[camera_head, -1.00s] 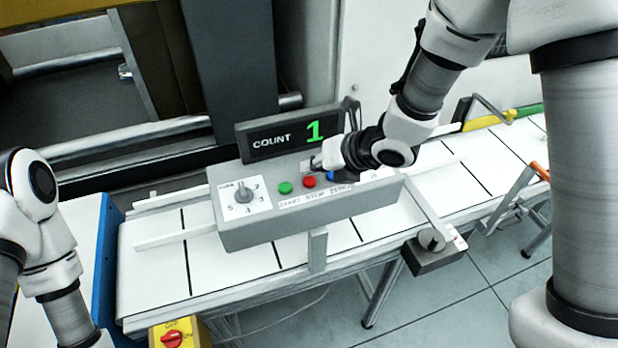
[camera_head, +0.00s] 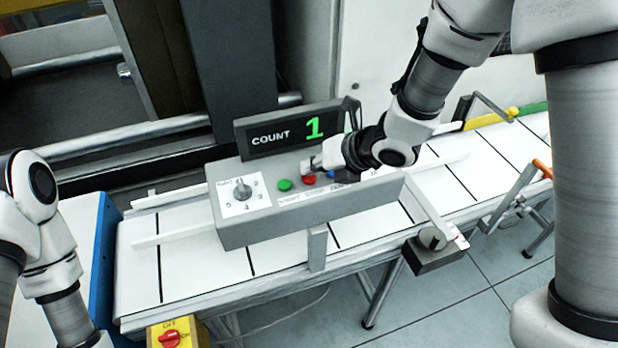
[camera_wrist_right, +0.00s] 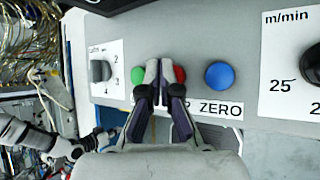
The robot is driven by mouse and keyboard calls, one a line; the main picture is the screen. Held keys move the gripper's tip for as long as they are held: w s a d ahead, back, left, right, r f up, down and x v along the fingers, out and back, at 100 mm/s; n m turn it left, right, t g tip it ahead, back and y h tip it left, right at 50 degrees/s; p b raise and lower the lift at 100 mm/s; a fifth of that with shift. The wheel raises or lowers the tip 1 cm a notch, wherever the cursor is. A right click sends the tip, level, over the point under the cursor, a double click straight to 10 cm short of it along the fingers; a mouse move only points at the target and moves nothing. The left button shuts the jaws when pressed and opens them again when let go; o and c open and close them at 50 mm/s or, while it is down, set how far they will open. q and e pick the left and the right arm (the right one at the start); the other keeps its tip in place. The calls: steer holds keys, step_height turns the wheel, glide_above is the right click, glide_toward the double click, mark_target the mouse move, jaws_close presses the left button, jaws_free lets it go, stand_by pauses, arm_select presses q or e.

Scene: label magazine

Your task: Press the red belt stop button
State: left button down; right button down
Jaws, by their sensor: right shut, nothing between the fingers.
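The red button (camera_head: 309,178) sits on the sloped top of a grey control box (camera_head: 300,212), between a green button (camera_head: 285,185) and a blue one. My right gripper (camera_head: 311,165) is shut and empty, with its tips right at the red button. In the right wrist view the closed fingertips (camera_wrist_right: 160,76) cover the left part of the red button (camera_wrist_right: 180,75). I cannot tell whether they touch it.
A count display (camera_head: 292,131) reading 1 stands behind the buttons. A selector knob (camera_head: 242,190) is left of them. The white belt (camera_head: 205,275) with dark cross lines runs beneath the box. A yellow box with a red switch (camera_head: 169,338) is at the lower left.

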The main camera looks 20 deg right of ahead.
mark_target(312, 178)
steer(key=shift+f+b, duration=0.5)
steer(key=shift+b, duration=0.1)
stand_by(0.8)
steer(key=shift+r+p, duration=0.65)
steer(key=shift+r, duration=0.3)
step_height(312, 178, up, 5)
steer(key=p, duration=0.4)
stand_by(0.3)
